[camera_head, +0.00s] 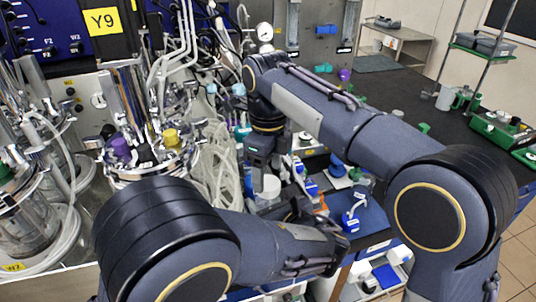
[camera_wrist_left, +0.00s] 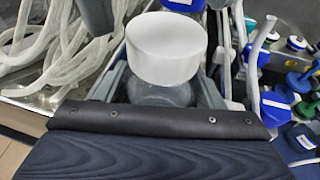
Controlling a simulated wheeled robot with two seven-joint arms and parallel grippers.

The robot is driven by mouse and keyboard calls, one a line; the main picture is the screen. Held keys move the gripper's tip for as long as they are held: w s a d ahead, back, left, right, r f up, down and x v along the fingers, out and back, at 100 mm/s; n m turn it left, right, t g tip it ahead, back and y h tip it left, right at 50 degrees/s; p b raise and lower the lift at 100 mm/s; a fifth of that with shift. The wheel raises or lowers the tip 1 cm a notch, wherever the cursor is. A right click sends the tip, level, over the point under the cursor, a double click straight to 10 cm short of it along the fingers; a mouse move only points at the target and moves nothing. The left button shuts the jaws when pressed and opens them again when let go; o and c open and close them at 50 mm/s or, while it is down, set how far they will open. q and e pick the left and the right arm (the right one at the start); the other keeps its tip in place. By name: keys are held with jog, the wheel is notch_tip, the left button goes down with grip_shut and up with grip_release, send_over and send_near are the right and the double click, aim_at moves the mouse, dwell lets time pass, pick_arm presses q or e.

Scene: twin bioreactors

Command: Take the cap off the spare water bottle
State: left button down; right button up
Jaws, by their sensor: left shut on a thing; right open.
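The spare water bottle (camera_wrist_left: 160,94) is a clear bottle with a wide white cap (camera_wrist_left: 165,50) on top. In the left wrist view it stands between the fingers of my left gripper (camera_wrist_left: 163,84), which is shut on it below the cap. In the head view the white cap (camera_head: 267,186) shows near the middle, and my left arm hides most of the bottle. My right gripper (camera_head: 264,166) is open and points down just above the cap. Parts of its fingers show at the top of the left wrist view. I cannot tell whether they touch the cap.
A glass bioreactor (camera_head: 150,155) with steel fittings and pale looped tubing (camera_head: 215,165) stands close on the left. Blue-capped bottles (camera_head: 350,222) and other small items lie to the right of the grippers. A dark bench (camera_head: 400,105) runs behind my right arm, partly clear.

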aim_at(268, 182)
jog(key=shift+f, duration=1.7)
